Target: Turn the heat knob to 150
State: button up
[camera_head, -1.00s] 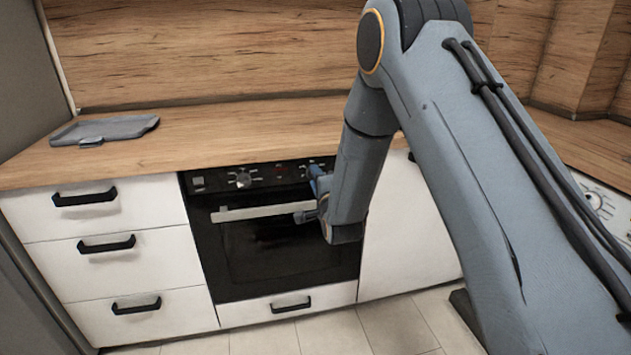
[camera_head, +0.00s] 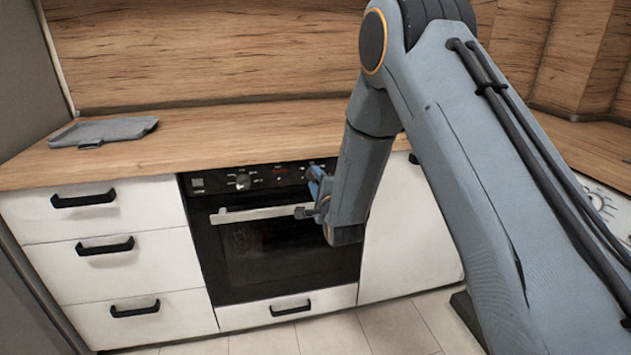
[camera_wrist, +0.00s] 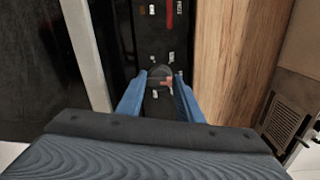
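The black oven's control panel (camera_head: 262,176) has a round knob (camera_head: 243,181) on its left part and a small red display (camera_head: 280,170) in the middle. My gripper (camera_head: 313,182) is in front of the panel's right end and hides much of it. In the wrist view, my gripper's two blue fingers (camera_wrist: 160,82) stand on either side of a dark round knob (camera_wrist: 160,76). Narrow gaps seem to show between fingers and knob. The dial numbers are too small to read.
The oven door handle (camera_head: 255,214) runs just below the panel, close to my gripper. The wooden countertop (camera_head: 200,150) overhangs above, with a grey tray-like board (camera_head: 105,130) at its left. White drawers (camera_head: 100,245) stand left of the oven.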

jog(key=o, duration=0.3)
jog(key=shift+o, duration=0.2)
jog(key=shift+s, duration=0.15)
jog(key=v, duration=0.7)
jog(key=shift+s, duration=0.25)
jog(key=shift+d, duration=0.15)
jog(key=s+d+r+n+g+h+p, duration=0.1)
jog(key=s+d+n+g+h+p, duration=0.3)
jog(key=s+d+n+g, duration=0.7)
jog(key=s+d+r+n+g+p, duration=0.1)
jog(key=s+d+r+n+g, duration=0.1)
jog(key=s, duration=0.6)
jog(key=s+d+r+n+g+p, duration=0.1)
jog(key=s+d, duration=0.3)
jog(key=s, duration=0.5)
jog(key=s+d+r+n+g+h+p, duration=0.1)
jog(key=s+d+r+n+g, duration=0.1)
jog(key=s, duration=0.7)
jog(key=shift+d+r+n+g+p, duration=0.3)
jog(key=shift+d+r+n, duration=0.1)
jog(key=shift+d, duration=0.5)
